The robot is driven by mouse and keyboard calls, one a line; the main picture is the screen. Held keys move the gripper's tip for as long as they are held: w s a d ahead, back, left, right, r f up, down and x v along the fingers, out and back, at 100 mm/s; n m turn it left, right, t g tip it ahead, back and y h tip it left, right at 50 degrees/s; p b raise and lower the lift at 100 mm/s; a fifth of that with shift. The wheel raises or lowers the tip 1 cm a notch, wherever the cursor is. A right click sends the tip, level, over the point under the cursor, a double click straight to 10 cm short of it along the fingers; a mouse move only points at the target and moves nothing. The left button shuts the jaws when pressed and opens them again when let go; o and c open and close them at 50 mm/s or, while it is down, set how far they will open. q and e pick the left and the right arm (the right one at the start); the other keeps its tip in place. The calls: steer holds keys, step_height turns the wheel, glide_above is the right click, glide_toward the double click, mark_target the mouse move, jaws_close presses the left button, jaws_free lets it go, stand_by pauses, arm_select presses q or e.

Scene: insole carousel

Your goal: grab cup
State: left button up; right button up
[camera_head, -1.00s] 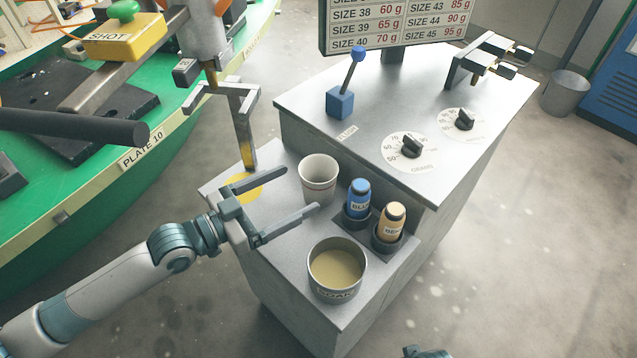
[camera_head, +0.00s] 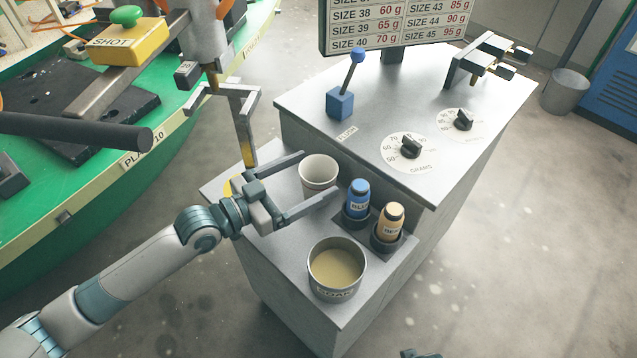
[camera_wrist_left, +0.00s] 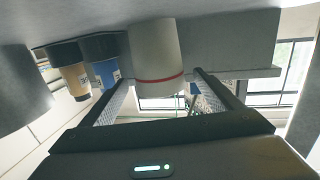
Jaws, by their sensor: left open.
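A pale cup (camera_head: 318,174) stands on the lower grey top of the machine, in front of its raised step. My left gripper (camera_head: 318,176) is open, with one finger on the cup's far left side and the other along its near side. In the left wrist view the cup (camera_wrist_left: 157,58), with a red band, sits ahead between the two open fingers (camera_wrist_left: 160,92). I cannot tell whether either finger touches it. My right gripper is not clearly seen; only a small teal part shows at the bottom edge.
A blue bottle (camera_head: 357,197) and a beige bottle (camera_head: 390,221) stand in holders just right of the cup. A SOAK pot (camera_head: 337,268) with tan liquid stands nearer. A metal nozzle bracket (camera_head: 243,130) hangs behind the gripper. The green carousel (camera_head: 190,115) is at left.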

mark_target(306, 193)
arm_select(q)
steer(key=c, duration=1.1)
steer(key=shift+c, duration=0.2)
steer(key=shift+r, duration=0.1)
steer(key=shift+s+a+r, duration=0.15)
steer(key=shift+r, duration=0.35)
step_height(306, 193, up, 6)
steer(key=s+d+v, duration=0.1)
steer(key=v, duration=0.8)
steer(key=s+d+f+b+v, duration=0.1)
steer(key=s+v, duration=0.1)
steer(key=v, duration=0.8)
steer(key=shift+b, duration=0.3)
arm_select(e)
steer(key=shift+w+r, duration=0.15)
steer(key=shift+r, duration=2.3)
arm_select(q)
steer(key=shift+s+a+f, duration=0.1)
